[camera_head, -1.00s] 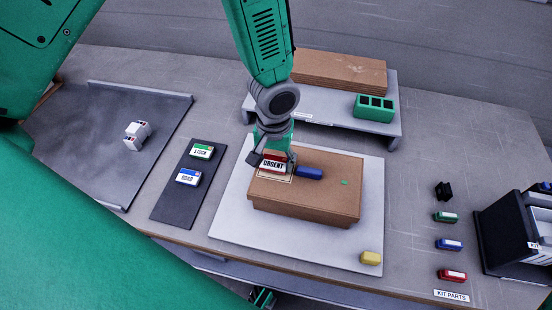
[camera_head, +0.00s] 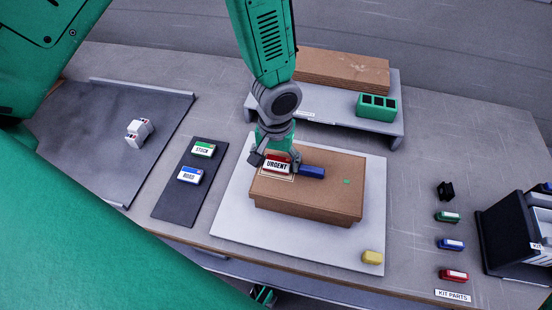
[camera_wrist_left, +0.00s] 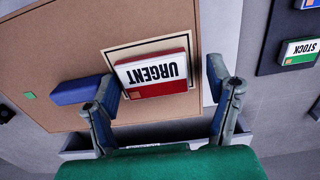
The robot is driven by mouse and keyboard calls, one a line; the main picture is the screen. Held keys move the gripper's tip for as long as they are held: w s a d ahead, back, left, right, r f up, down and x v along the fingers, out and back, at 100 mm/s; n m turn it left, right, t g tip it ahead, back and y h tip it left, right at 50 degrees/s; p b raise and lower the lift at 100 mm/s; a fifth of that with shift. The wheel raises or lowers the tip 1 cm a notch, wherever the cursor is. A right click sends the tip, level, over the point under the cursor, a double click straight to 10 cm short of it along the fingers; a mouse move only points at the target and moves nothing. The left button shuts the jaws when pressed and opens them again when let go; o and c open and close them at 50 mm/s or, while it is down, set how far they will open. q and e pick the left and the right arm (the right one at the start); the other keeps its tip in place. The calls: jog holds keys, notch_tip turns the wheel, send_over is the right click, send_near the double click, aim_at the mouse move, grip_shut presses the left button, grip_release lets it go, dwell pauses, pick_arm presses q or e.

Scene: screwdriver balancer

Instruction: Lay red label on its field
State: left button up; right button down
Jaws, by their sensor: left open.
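The red label (camera_head: 277,165), marked URGENT, lies flat or nearly flat over the outlined field (camera_head: 283,178) on top of the brown box (camera_head: 335,190). My left gripper (camera_head: 275,160) is low over the box with its fingers apart, one on each side of the label. In the left wrist view the label (camera_wrist_left: 153,73) sits inside the dark outline, between the open fingers (camera_wrist_left: 160,88), with a visible gap to the right finger. Its near edge lies close to the outline's open side. My right gripper is not in view.
A blue block (camera_head: 312,172) lies on the box close to one finger. A dark tray (camera_head: 172,208) holds STOCK (camera_head: 203,149) and ROAD (camera_head: 190,175) labels. A yellow block (camera_head: 373,257) sits on the pale board (camera_head: 240,230). A raised shelf (camera_head: 398,110) stands behind.

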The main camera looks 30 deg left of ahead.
pick_arm(q)
jog(key=shift+w+d, duration=0.1)
jog(key=shift+d, duration=0.1)
jog(key=shift+r, duration=0.2)
notch_tip(320, 180, up, 12)
jog(key=shift+f, duration=0.2)
jog(key=shift+a, duration=0.1)
dwell(0.5)
